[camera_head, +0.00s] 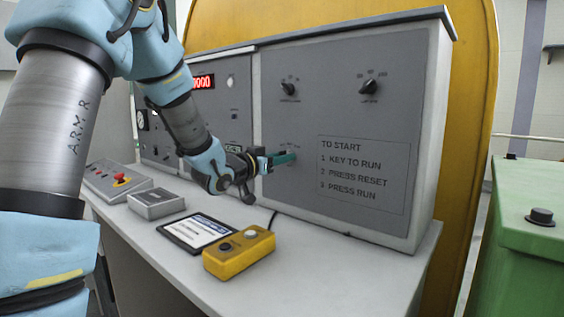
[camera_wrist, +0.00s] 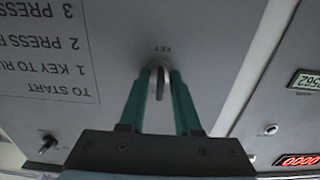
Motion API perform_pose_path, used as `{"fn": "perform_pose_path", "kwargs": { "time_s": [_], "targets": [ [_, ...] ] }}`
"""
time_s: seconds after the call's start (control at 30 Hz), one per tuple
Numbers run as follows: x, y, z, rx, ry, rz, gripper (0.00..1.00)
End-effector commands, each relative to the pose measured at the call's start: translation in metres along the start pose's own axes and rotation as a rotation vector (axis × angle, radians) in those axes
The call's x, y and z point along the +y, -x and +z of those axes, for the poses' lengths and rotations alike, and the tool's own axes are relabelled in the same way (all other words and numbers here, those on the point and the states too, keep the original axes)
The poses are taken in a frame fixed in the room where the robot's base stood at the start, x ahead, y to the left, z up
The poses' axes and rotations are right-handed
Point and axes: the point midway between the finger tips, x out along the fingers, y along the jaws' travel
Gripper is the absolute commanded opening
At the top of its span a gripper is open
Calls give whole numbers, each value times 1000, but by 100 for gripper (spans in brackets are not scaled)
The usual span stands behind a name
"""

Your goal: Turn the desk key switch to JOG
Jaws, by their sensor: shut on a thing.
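The desk key switch (camera_wrist: 160,72) is on the grey panel (camera_head: 300,110), with a round metal collar and a key standing out of it. The label KEY shows upside down by it in the wrist view. My gripper (camera_head: 290,158) has green fingers and reaches the panel left of the start instructions. In the wrist view my gripper (camera_wrist: 160,85) has one finger on each side of the key, shut on it. In that view the key lies roughly in line with the fingers. In the head view the fingers hide the key, and its position marks cannot be read.
Two black selector knobs (camera_head: 288,88) and (camera_head: 368,86) sit higher on the panel. A yellow button box (camera_head: 239,254), a framed card (camera_head: 197,232), a grey box (camera_head: 155,203) and a red emergency button (camera_head: 122,180) are on the desk. A green cabinet (camera_head: 528,235) stands at right.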

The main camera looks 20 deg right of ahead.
Motion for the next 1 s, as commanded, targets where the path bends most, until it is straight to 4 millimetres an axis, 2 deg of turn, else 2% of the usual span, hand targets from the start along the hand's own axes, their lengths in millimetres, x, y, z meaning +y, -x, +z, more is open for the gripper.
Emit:
{"fn": "perform_pose_path", "kwargs": {
  "time_s": [0.33, 0.37, 0.43, 0.77, 0.87, 1.0],
  "targets": [
    [0, 0, 0, -1, -2, -1, 0],
    [0, 0, 0, -1, -2, -1, 34],
    [0, 0, 0, -1, -2, -1, 40],
    [-1, 6, 1, -1, -2, -2, 40],
    [-1, 19, 1, -1, -3, -4, 40],
    [-1, 47, 1, -1, -2, -4, 40]
  ]
}}
